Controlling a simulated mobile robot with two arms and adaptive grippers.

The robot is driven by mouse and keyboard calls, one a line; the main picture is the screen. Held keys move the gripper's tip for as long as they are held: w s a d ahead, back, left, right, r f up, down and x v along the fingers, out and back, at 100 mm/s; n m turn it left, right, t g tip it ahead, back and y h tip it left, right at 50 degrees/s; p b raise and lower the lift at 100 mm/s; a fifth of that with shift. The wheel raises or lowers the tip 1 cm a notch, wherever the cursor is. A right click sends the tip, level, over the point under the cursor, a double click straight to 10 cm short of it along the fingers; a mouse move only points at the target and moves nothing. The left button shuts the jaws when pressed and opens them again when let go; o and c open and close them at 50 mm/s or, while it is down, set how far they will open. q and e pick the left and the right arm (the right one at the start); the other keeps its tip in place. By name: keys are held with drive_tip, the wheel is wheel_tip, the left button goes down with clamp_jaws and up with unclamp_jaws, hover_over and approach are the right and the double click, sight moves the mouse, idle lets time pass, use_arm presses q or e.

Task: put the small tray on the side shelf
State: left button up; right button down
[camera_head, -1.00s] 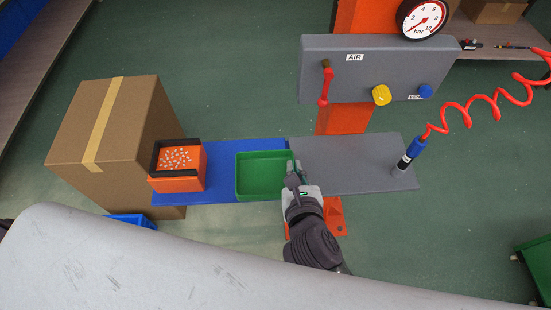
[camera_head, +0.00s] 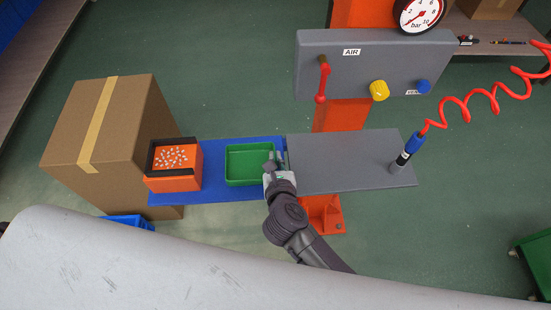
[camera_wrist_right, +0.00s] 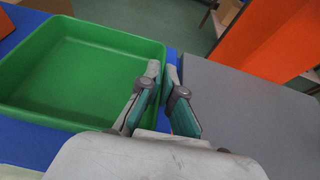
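The small tray (camera_head: 249,166) is green, shallow and empty. It appears to rest flat on the blue side shelf (camera_head: 215,190), at its right end by the grey shelf. It also shows in the right wrist view (camera_wrist_right: 75,75). My right gripper (camera_head: 275,164) is at the tray's right rim. In the right wrist view its fingers (camera_wrist_right: 162,85) are close together with a narrow gap, the left finger overlapping the rim. The part of the rim at the fingers is hidden, so I cannot tell whether they pinch it. My left gripper is not in view.
An orange bin (camera_head: 173,168) with small white pieces stands on the blue shelf left of the tray. The grey shelf (camera_head: 345,165) on the right is bare except for a blue-ended air hose fitting (camera_head: 409,150). A cardboard box (camera_head: 120,140) stands at left, a gauge panel (camera_head: 350,75) behind.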

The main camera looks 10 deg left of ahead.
drive_tip(key=shift+f, duration=0.15)
drive_tip(key=c, duration=1.3)
unclamp_jaws()
drive_tip(key=shift+r, duration=0.3)
drive_tip(key=v, duration=1.2)
drive_tip(key=shift+f, duration=0.15)
